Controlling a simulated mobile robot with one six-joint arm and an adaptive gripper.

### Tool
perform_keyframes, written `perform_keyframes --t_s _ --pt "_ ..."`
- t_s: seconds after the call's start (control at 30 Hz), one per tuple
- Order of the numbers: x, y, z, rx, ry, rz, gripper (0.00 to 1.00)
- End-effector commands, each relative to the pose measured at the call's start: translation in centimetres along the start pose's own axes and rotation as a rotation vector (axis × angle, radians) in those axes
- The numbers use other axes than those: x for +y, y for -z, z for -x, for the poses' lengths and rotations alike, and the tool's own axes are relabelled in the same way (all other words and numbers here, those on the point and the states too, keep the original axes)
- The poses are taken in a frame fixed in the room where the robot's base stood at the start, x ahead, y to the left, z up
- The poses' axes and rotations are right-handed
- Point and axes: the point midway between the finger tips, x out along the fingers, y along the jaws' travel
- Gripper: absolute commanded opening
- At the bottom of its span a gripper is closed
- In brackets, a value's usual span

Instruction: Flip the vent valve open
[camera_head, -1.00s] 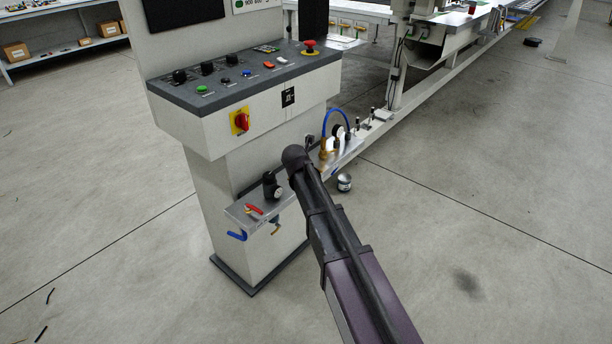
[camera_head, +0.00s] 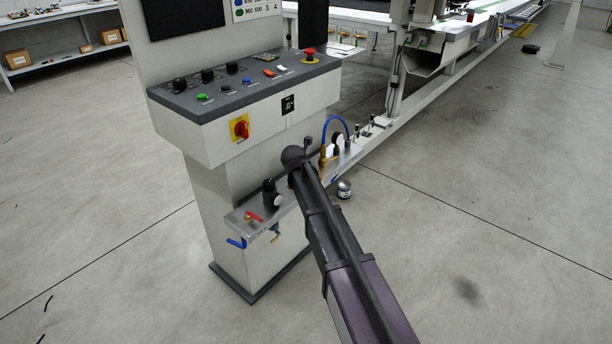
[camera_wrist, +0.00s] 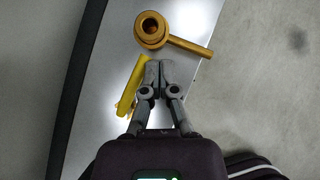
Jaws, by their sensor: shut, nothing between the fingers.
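In the wrist view a yellow lever (camera_wrist: 131,88), which looks like the vent valve's handle, lies slanted on a grey metal shelf (camera_wrist: 190,92). A brass fitting (camera_wrist: 152,27) with a round open top and a side stem stands just beyond it. My gripper (camera_wrist: 158,66) is shut and empty, its fingertips right beside the lever's right side, short of the fitting. I cannot tell whether they touch the lever. In the head view my arm hides the gripper and the yellow lever; a brass piece (camera_head: 323,156) shows just right of my arm.
The shelf (camera_head: 243,213) juts from the console's pedestal and carries a red lever (camera_head: 254,217), a blue lever (camera_head: 236,242) and a black regulator with a gauge (camera_head: 271,194). The control panel (camera_head: 240,80) overhangs above.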

Motion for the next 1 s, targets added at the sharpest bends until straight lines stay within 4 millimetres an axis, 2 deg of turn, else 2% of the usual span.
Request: perform_keyframes --t_s 0.67,1.0 --pt "0.0 -0.1 0.2 0.0 -0.001 0.001 0.0" --pt "-1.0 -1.0 1.9 0.0 -0.001 0.001 0.0"
